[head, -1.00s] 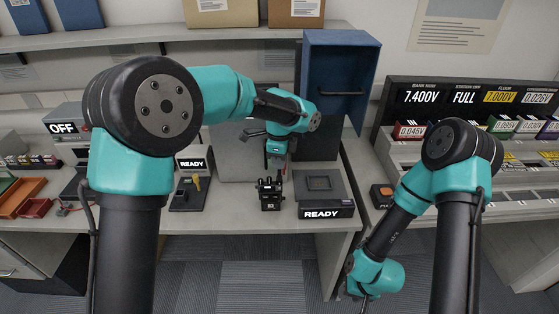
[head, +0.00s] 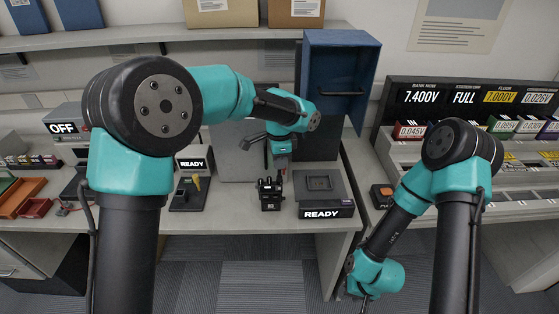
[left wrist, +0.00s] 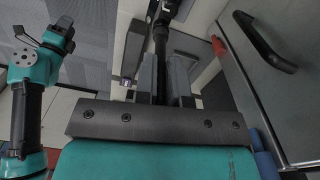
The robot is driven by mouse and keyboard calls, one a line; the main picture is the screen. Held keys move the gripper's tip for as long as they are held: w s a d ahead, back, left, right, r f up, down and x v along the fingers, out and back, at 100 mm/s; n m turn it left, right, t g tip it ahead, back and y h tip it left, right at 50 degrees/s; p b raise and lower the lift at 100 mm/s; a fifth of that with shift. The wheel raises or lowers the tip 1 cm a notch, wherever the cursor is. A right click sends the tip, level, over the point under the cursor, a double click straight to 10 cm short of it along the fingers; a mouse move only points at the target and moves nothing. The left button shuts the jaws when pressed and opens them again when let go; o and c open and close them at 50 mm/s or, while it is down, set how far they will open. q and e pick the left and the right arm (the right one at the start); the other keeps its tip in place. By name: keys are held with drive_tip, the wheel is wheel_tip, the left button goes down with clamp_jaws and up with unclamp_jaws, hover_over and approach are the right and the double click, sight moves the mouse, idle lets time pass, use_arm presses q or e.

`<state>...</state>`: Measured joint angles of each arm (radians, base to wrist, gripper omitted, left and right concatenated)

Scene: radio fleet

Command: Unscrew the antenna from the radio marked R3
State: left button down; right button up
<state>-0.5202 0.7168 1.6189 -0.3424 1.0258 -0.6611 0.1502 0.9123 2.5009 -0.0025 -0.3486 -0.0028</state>
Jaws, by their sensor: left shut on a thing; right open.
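The radio marked R3 (head: 270,201) is a small black handset with knobs on top, held upright at the front of the bench. My left gripper (head: 281,172) is just above it, pointing down. In the left wrist view a dark rod, the antenna (left wrist: 160,46), lies between the two grey fingers (left wrist: 162,75), which are shut on it. Whether the antenna's foot still touches the radio is too small to tell. My right arm hangs low in front of the bench at the right; its fingers do not show.
A grey unit with a READY sign (head: 322,190) stands right of the radio. A stand with a yellow piece (head: 190,192) is to the left. An open blue cabinet (head: 340,75) rises behind. Coloured trays (head: 18,197) lie at far left, a battery rack (head: 470,132) at right.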

use_arm(q)
drive_tip(key=n, duration=0.4)
drive_tip(key=shift+n, duration=0.3)
drive_tip(key=n, duration=0.4)
drive_tip(key=shift+n, duration=0.3)
drive_tip(key=c, duration=1.1)
unclamp_jaws()
drive_tip(key=shift+r, duration=0.1)
